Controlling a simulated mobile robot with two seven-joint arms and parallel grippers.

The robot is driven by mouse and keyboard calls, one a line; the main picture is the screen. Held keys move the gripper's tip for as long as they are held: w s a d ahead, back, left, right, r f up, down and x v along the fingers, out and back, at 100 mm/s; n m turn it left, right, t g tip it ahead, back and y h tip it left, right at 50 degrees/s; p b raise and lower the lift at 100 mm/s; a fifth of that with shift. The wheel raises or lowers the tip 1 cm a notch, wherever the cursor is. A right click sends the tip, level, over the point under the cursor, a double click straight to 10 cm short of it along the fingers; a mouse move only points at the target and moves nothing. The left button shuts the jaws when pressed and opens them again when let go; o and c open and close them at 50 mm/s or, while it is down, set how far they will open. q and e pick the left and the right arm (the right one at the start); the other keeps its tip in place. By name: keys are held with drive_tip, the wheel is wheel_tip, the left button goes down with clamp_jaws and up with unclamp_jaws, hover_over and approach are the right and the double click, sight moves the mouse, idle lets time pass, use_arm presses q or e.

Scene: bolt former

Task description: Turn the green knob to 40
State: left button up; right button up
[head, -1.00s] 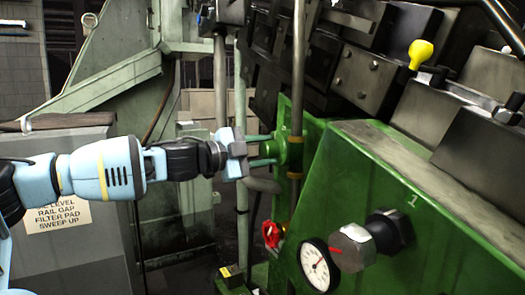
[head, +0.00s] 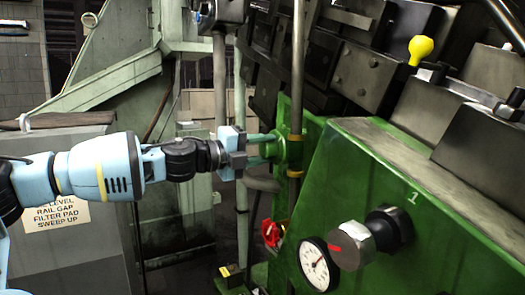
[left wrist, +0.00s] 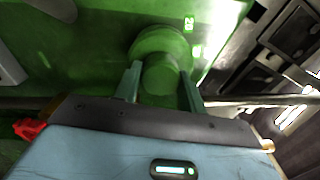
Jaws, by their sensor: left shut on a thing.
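The green knob (head: 289,150) sticks out to the left from the green machine panel, beside a vertical brown pipe. My left gripper (head: 264,149) reaches it from the left and is shut on it. In the left wrist view the round knob (left wrist: 161,76) sits between the two fingers (left wrist: 160,88), with its wider base behind it. My right gripper is not in view.
A white dial gauge (head: 317,265) and a grey hex knob (head: 357,243) with a red mark are on the panel at lower right. A red valve handle (head: 272,233) sits below the green knob. A yellow ball handle (head: 420,49) is at upper right.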

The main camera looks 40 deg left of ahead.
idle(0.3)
use_arm(q)
drive_tip(key=o, duration=0.7)
drive_tip(key=shift+o, duration=1.3)
